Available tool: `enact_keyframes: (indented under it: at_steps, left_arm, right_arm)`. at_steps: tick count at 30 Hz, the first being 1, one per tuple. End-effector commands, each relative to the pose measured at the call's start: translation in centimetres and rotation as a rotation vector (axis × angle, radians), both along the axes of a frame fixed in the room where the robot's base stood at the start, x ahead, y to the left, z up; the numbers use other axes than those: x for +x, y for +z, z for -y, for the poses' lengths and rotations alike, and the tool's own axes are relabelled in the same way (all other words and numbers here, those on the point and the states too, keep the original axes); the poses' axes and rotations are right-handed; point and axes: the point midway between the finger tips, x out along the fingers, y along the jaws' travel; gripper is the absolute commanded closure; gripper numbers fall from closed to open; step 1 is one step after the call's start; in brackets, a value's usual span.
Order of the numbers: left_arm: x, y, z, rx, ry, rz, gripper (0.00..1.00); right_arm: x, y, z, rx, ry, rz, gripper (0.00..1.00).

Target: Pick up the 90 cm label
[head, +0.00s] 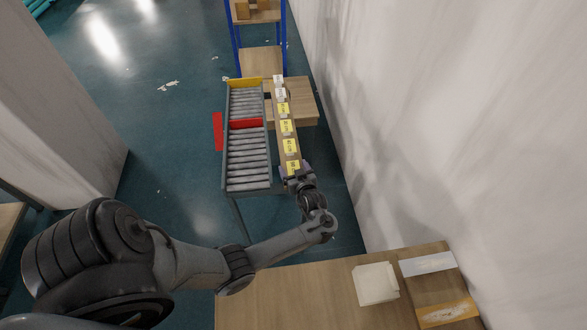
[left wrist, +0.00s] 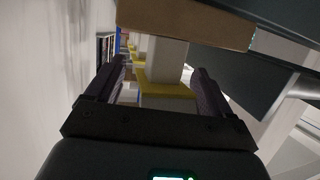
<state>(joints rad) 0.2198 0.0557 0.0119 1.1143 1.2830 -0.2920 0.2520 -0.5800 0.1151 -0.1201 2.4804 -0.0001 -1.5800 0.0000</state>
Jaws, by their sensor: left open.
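A row of label holders (head: 286,126) with yellow and white labels runs along a narrow brown strip beside the roller conveyor. The print is too small to tell which one is the 90 cm label. My left gripper (head: 293,172) is at the near end of this row, by the nearest yellow label (head: 293,166). In the left wrist view my left gripper (left wrist: 161,66) is open, and a yellow block (left wrist: 165,88) with a white part above it shows between its fingers. I cannot tell whether the fingers touch it. My right gripper is not in view.
The roller conveyor (head: 248,160) with a red bar (head: 245,124) stands left of the row. A wooden table (head: 308,104) and a blue-framed shelf (head: 262,62) stand beyond. A wall (head: 400,130) is close on the right. A near table (head: 300,295) holds white sheets (head: 375,284) and a box (head: 440,290).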

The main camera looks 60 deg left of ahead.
Motion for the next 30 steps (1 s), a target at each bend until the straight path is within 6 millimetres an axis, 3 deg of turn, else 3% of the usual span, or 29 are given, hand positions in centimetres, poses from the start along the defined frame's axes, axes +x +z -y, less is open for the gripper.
enact_keyframes:
  at_steps: [9, 21, 30]
  left_arm:
    - [0.07, -0.14, -0.48, 0.000, 0.000, 0.001, 0.18]
    - [0.06, -0.15, -0.44, 0.000, 0.000, 0.000, 0.76]
    - [0.06, 0.00, -0.44, 0.000, 0.000, 0.001, 0.77]
  right_arm:
    - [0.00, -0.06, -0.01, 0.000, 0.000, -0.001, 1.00]
    - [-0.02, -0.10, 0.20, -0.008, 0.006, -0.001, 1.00]
    - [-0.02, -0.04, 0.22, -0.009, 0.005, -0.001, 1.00]
